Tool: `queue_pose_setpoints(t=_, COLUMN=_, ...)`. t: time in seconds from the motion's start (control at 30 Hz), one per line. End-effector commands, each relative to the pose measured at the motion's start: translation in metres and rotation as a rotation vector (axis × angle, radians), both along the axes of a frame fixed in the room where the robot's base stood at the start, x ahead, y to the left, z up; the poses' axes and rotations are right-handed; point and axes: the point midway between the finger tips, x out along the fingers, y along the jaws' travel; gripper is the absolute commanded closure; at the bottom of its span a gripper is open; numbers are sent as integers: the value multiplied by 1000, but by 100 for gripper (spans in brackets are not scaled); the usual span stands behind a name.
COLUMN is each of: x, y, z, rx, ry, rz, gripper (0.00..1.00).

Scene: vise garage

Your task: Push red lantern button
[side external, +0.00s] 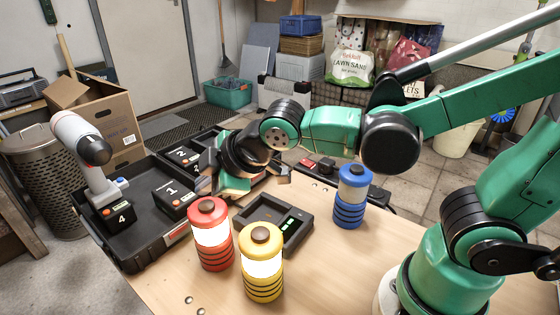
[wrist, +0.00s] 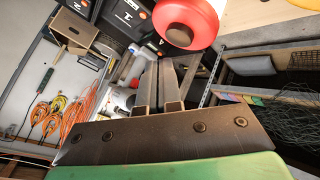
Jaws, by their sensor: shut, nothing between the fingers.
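The red lantern (side external: 215,258) stands upright on the table, with a glowing white band and a brown round button (side external: 207,205) on its red cap. In the wrist view its red cap (wrist: 200,14) and brown button (wrist: 180,36) are at the top, just beyond my fingertips. My gripper (wrist: 160,66) is shut and empty, its two fingers side by side. In the side view my gripper (side external: 218,182) is above and behind the red lantern, close to its cap. I see a gap in the picture; whether it touches the button I cannot tell.
A yellow lantern (side external: 262,290) stands right beside the red one, and a blue lantern (side external: 349,215) farther right. A black tray (side external: 140,255) with numbered battery packs (side external: 172,198) and a white tool (side external: 88,150) is left.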

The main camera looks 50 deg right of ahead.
Motion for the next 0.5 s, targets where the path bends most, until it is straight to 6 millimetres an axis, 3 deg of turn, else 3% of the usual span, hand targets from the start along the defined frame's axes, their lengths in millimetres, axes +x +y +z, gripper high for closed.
queue_pose_setpoints(t=0.5, x=0, y=0, z=44, rx=0, ry=0, rz=0, gripper=100)
